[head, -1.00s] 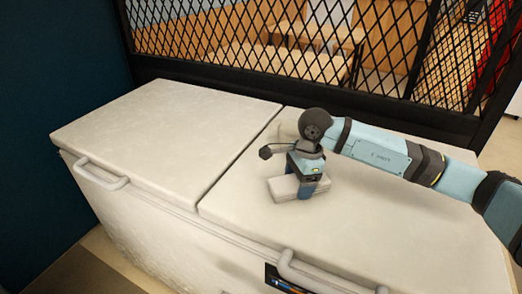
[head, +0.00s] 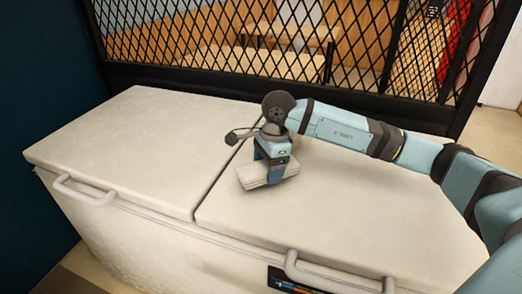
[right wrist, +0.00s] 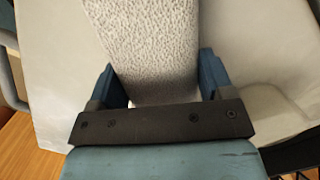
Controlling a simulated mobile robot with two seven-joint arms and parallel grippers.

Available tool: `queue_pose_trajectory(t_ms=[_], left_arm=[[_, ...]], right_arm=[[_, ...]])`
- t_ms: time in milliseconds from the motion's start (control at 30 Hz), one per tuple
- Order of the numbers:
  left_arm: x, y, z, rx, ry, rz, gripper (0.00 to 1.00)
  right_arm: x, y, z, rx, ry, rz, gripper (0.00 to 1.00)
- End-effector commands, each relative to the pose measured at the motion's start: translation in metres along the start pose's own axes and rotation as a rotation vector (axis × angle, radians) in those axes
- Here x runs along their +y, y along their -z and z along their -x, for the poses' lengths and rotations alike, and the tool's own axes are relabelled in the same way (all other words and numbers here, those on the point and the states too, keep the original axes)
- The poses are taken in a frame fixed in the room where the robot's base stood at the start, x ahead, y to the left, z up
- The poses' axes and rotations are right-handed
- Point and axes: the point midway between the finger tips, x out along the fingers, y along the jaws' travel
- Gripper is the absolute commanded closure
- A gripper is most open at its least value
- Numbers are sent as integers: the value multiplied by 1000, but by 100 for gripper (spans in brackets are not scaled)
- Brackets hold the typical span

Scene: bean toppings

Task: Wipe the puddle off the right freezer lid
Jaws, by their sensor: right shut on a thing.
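The right freezer lid (head: 335,208) is a broad pale flat top. My right gripper (head: 275,172) is over its left part, close to the seam between the lids, and points down. It is shut on a folded white cloth (head: 257,179), which appears to lie against the lid. In the right wrist view the textured cloth (right wrist: 150,45) sits between the two blue fingers of the right gripper (right wrist: 162,82). I cannot make out a puddle on the lid; the arm and cloth hide part of it. My left gripper is not in view.
The left freezer lid (head: 125,143) is bare. Handles stick out at the front, one on the left (head: 85,192) and one on the right (head: 330,276). A black mesh partition (head: 260,45) stands behind the freezer, and a dark blue wall (head: 40,70) is at the left.

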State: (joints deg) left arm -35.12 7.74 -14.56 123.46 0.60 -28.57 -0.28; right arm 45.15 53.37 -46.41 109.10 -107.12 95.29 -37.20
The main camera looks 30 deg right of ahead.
Motion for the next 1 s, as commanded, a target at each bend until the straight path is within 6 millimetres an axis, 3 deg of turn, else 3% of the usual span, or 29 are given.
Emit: queue_pose_trajectory(t_ms=[533, 1000], left_arm=[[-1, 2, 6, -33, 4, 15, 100], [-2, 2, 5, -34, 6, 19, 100]], right_arm=[[-4, 5, 51, 1, 1, -13, 48], [-4, 6, 55, 1, 0, -14, 48]])
